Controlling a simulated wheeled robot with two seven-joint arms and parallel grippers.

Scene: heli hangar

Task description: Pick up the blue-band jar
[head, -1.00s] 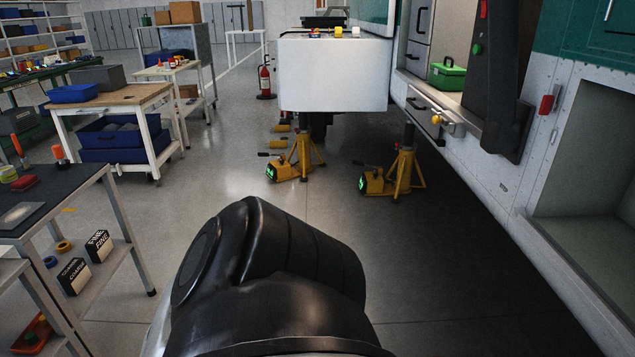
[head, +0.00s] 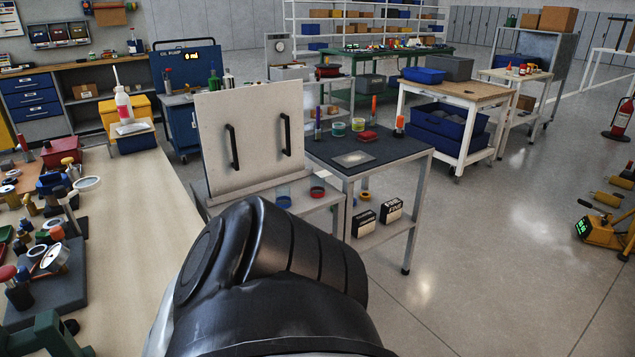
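No jar in the head view can be named for certain as the blue-band jar. A small round blue-banded item (head: 283,202) sits on a light grey surface in front of a white panel, beside a similar red-banded one (head: 317,192). It is too small to tell whether it is a jar. On the dark-topped cart stand a green-banded jar (head: 338,129) and a yellow-green one (head: 358,124). Neither of my grippers is in view. A black rounded part of my own body fills the bottom middle and may hide things.
A white panel with two black handles (head: 258,143) stands upright behind the banded items. A long cluttered workbench (head: 140,230) runs along the left. The dark-topped cart (head: 385,152) and a wood-topped cart (head: 465,90) stand beyond. Open floor (head: 480,260) lies to the right.

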